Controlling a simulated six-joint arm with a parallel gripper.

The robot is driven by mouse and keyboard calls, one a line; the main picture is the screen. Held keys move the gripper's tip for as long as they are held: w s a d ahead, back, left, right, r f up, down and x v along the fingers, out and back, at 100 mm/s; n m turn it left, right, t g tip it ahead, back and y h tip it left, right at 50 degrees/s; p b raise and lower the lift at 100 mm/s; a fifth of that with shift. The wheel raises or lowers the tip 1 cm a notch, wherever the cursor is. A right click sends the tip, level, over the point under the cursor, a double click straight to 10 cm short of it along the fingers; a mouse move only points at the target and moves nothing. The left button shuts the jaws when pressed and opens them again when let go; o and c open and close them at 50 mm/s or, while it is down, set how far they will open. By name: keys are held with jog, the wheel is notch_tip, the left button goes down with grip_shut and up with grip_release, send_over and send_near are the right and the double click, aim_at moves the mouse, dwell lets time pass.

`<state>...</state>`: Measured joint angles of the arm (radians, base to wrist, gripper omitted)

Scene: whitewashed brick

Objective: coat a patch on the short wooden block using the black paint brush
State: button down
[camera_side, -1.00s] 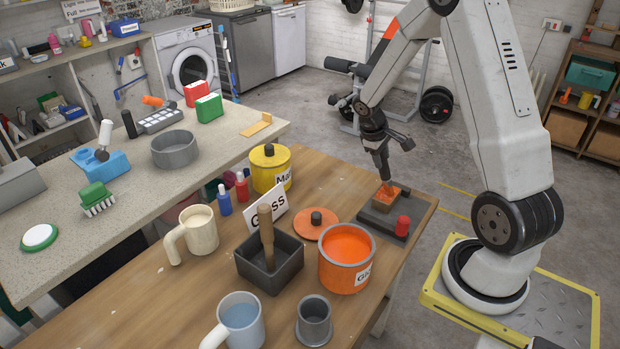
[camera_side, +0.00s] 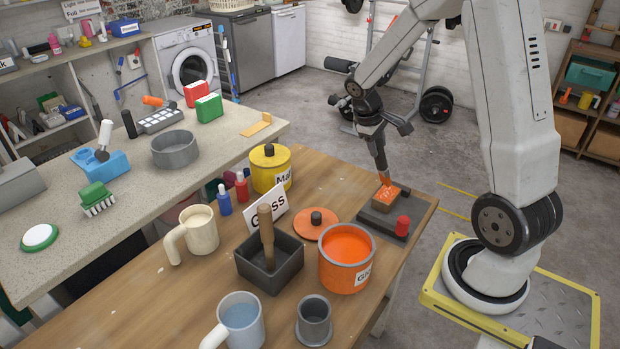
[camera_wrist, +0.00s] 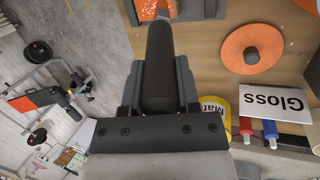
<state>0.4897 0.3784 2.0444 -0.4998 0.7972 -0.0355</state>
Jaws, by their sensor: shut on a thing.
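My gripper (camera_side: 374,136) is shut on the black paint brush (camera_side: 380,158), which points down over the short wooden block (camera_side: 382,204). The brush's orange-wet bristles (camera_side: 384,180) are at the block's top face; I cannot tell whether they touch it. Orange paint shows on top of the block. The block sits on a dark grey holder (camera_side: 372,216) with a red knob (camera_side: 403,226). In the wrist view, the black brush handle (camera_wrist: 158,65) lies between my fingers, and part of the orange-covered block shows at the top edge.
An open orange Gloss paint tin (camera_side: 346,279) stands in front of the holder, its orange lid (camera_side: 316,224) beside it. Further left are a dark square tray (camera_side: 270,268) with a wooden-handled tool, a yellow tin (camera_side: 268,175), and mugs. The table edge runs close right of the holder.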

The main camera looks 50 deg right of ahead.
jog(key=shift+r, duration=1.1)
